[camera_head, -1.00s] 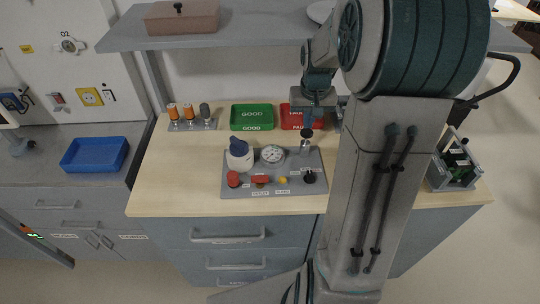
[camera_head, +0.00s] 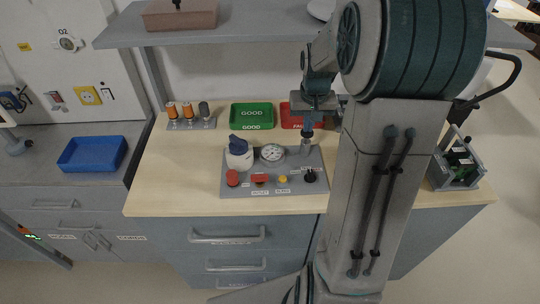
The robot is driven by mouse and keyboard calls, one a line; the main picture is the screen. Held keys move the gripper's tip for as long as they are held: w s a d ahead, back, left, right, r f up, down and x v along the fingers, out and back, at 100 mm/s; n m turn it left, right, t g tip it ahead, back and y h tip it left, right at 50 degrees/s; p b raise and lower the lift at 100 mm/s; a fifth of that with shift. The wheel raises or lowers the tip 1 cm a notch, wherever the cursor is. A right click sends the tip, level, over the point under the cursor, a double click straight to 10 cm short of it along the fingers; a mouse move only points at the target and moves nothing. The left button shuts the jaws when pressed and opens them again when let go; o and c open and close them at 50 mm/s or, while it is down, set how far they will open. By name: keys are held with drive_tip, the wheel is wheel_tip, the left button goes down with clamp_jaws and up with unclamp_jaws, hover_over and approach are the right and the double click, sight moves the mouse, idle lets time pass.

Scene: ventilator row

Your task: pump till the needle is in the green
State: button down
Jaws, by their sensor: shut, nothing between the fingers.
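A grey pump panel (camera_head: 272,190) lies on the wooden bench top. Its round white gauge (camera_head: 272,153) is small, and I cannot read the needle or make out a green band. A metal pump post (camera_head: 306,148) stands at the panel's back right. My gripper (camera_head: 307,127) is shut and empty, pointing down directly over this post. It seems to touch the post's top, which it partly hides. The panel also bears a white vessel with a blue cap (camera_head: 239,155), a red knob (camera_head: 233,179), a red lever (camera_head: 259,178), a yellow button (camera_head: 282,179) and a black knob (camera_head: 310,176).
A green GOOD tray (camera_head: 252,116) and a red tray (camera_head: 293,118) sit behind the panel, the red one partly hidden by my arm. A blue tray (camera_head: 92,154) lies on the left counter. A grey shelf (camera_head: 240,33) overhangs the back. The bench left of the panel is clear.

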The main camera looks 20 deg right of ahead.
drive_tip(key=shift+f+b, duration=0.7)
drive_tip(key=shift+f, duration=0.35)
drive_tip(key=shift+r+p, duration=1.1)
drive_tip(key=shift+r, duration=0.3)
drive_tip(key=shift+f, duration=0.1)
drive_tip(key=shift+f+b, duration=1.25)
drive_tip(key=shift+f, duration=0.15)
drive_tip(key=shift+r+p, duration=1.1)
drive_tip(key=shift+r, duration=0.4)
drive_tip(key=shift+f, duration=0.15)
